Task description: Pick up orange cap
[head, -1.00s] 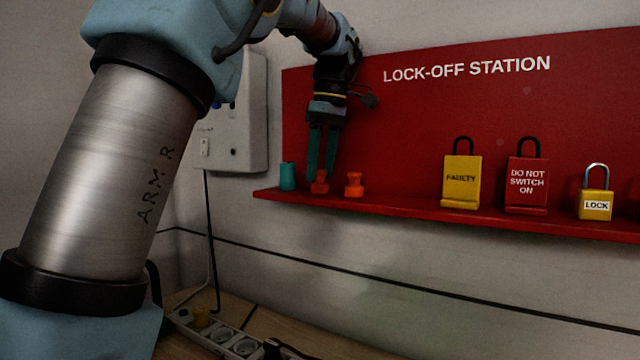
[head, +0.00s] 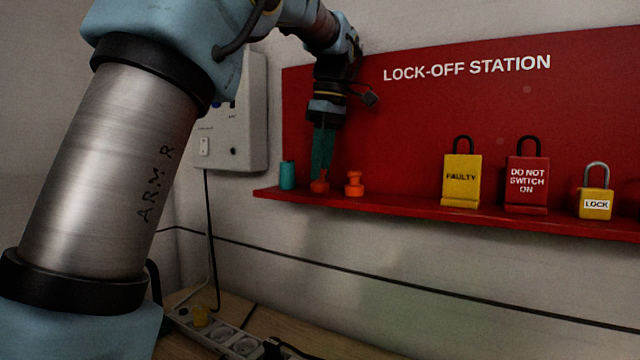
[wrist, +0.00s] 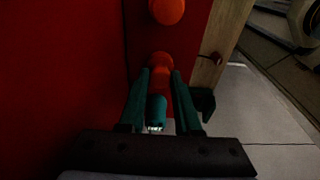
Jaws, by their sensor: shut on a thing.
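Two orange caps stand on the red shelf (head: 400,206). My gripper (head: 321,180) points down with its teal fingers shut on the left orange cap (head: 320,187). The cap is upright at shelf level; I cannot tell whether it still touches the shelf. In the wrist view this held cap (wrist: 162,65) shows between and just past the fingertips, partly hidden by them. The other orange cap (head: 354,184) stands free a little to the right; it also shows at the top of the wrist view (wrist: 167,10).
A teal cylinder (head: 287,175) stands close left of the held cap. A yellow FAULTY tag lock (head: 460,182), a red DO NOT SWITCH ON lock (head: 526,184) and a yellow padlock (head: 595,204) stand farther right. The red back panel (head: 420,125) is close behind my gripper.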

